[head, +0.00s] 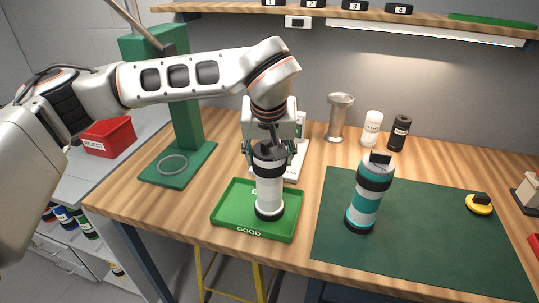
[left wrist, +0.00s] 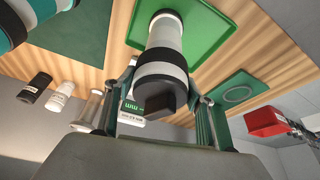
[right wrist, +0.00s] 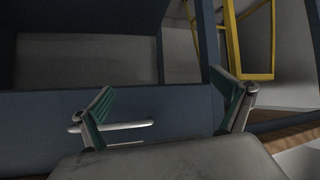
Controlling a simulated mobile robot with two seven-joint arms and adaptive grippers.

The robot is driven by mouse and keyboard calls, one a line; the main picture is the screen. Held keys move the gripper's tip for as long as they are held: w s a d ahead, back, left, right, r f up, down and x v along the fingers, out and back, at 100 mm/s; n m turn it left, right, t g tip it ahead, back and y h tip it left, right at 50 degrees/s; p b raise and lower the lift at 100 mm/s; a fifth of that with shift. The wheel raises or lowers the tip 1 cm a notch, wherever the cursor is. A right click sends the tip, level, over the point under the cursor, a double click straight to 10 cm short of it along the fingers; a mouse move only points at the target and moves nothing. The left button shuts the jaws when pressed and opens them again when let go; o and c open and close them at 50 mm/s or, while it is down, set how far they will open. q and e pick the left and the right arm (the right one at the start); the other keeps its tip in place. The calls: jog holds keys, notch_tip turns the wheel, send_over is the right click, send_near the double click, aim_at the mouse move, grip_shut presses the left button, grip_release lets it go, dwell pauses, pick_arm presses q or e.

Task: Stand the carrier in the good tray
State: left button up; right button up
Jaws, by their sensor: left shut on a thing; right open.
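A white carrier with black bands (head: 269,190) stands upright over the green good tray (head: 225,222) in the head view. Its lower end appears to be on the tray floor, though I cannot tell if it bears fully. My left gripper (head: 270,150) is shut on its black top from above. The carrier also shows in the left wrist view (left wrist: 164,48), between the fingers. A second carrier, teal and white with black bands (head: 367,197), stands on the dark green mat. My right gripper (right wrist: 165,115) is open and empty in the right wrist view, facing a dark blue panel.
A green stand with a ring (head: 173,164) is left of the tray, and a red reject bin (head: 108,138) is beyond it. A metal cup (head: 339,115), white bottle (head: 372,128) and black bottle (head: 399,132) stand at the back. The mat (head: 420,235) has free room around a yellow object (head: 479,204).

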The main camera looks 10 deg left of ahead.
dwell(0.3)
pick_arm(q)
jog(key=o, duration=1.6)
jog(key=shift+o, duration=0.2)
jog(key=shift+s+r, duration=0.15)
jog(key=shift+r, duration=0.4)
jog(key=v, duration=1.1)
jog(key=shift+b, duration=0.3)
jog(key=shift+s+d, duration=0.1)
jog(key=shift+s, duration=0.1)
